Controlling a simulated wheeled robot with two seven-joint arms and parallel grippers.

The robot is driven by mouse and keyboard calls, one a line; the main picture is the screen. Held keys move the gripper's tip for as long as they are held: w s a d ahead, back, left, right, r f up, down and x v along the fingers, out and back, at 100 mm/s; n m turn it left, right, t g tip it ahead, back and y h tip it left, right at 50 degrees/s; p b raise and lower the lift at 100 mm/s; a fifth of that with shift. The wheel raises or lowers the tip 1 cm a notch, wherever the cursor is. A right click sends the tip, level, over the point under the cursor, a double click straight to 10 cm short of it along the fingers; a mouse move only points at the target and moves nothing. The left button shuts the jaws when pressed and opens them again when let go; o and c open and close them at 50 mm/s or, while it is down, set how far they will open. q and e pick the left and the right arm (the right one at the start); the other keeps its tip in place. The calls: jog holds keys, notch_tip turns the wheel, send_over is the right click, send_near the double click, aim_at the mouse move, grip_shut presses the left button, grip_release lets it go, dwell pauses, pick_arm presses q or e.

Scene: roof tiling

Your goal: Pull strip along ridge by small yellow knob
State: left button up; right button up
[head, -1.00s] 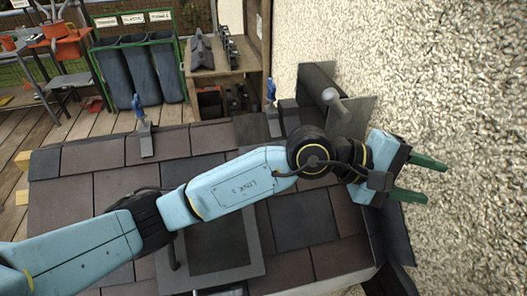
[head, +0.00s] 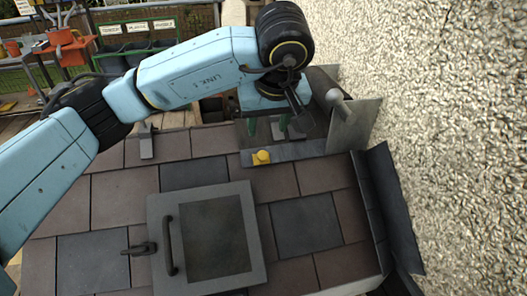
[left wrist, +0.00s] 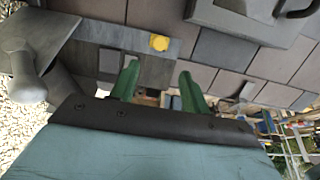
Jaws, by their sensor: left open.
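The small yellow knob (head: 261,157) stands on a flat grey strip (head: 292,151) that lies along the ridge at the top of the tiled roof. My left gripper (head: 279,128) is open above the ridge, just beyond the knob in the head view, its green fingers pointing down. In the left wrist view, the knob (left wrist: 159,42) shows ahead of and between the two open green fingertips (left wrist: 160,72), apart from them. My right gripper is in neither view.
A grey roof hatch (head: 208,238) with a dark handle lies on the tiles below. A grey upright plate with a rounded post (head: 345,112) stands by the pebbled wall (head: 450,140) on the right. A metal bracket (head: 147,141) sits left on the ridge.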

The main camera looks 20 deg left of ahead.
aim_at(263, 155)
pick_arm(q)
jog(key=x, duration=1.1)
jog(key=shift+f, duration=0.35)
grip_shut()
